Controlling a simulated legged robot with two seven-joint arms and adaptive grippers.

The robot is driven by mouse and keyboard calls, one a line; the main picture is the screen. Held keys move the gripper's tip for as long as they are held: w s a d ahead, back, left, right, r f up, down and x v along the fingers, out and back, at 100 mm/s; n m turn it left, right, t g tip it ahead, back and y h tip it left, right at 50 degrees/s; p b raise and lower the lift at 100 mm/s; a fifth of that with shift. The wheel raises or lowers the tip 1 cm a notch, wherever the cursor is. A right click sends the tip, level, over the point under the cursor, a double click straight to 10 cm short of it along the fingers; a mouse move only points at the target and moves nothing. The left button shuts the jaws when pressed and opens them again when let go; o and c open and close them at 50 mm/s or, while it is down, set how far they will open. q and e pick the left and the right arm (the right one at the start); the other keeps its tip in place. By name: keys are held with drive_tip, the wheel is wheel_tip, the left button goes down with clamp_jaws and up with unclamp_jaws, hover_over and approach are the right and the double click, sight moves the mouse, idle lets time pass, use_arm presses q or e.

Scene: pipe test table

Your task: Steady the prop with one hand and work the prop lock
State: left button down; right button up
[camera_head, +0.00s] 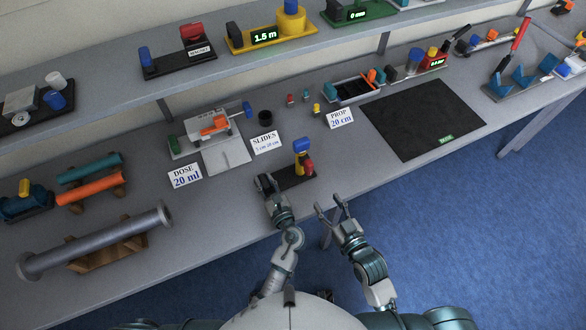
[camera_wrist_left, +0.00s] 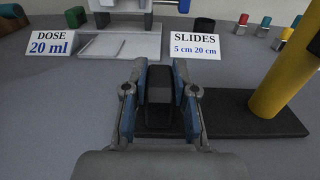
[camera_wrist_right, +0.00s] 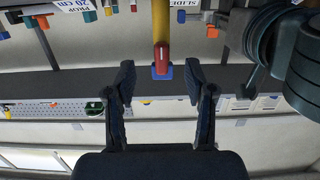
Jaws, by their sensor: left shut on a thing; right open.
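The prop's yellow post (camera_head: 298,161) rises from a black base plate (camera_head: 292,183), with a blue top (camera_head: 302,145) and a red lever (camera_head: 308,166). My left gripper (camera_head: 265,183) is shut on a dark upright block (camera_wrist_left: 160,95) at the left end of the base. In the left wrist view the yellow post (camera_wrist_left: 289,70) stands right of it. My right gripper (camera_head: 332,206) is open and empty, in front of the prop near the table's front edge. In the right wrist view, the red lever (camera_wrist_right: 162,58) shows between its open fingers, apart from them.
The "PROP 20 cm" card (camera_head: 340,118) and "SLIDES" card (camera_head: 265,143) stand behind the prop. A black mat (camera_head: 422,118) lies to the right. A grey pipe (camera_head: 95,240) on a wooden stand is at the left. Bare table lies right of the prop.

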sight(310, 168)
wheel_tip(310, 168, up, 5)
drive_tip(key=t, duration=0.2)
drive_tip(key=shift+y, duration=0.3)
drive_tip(key=x, duration=1.1)
drive_tip(key=shift+w+a+f, duration=0.15)
drive_tip(key=shift+a+f, duration=0.25)
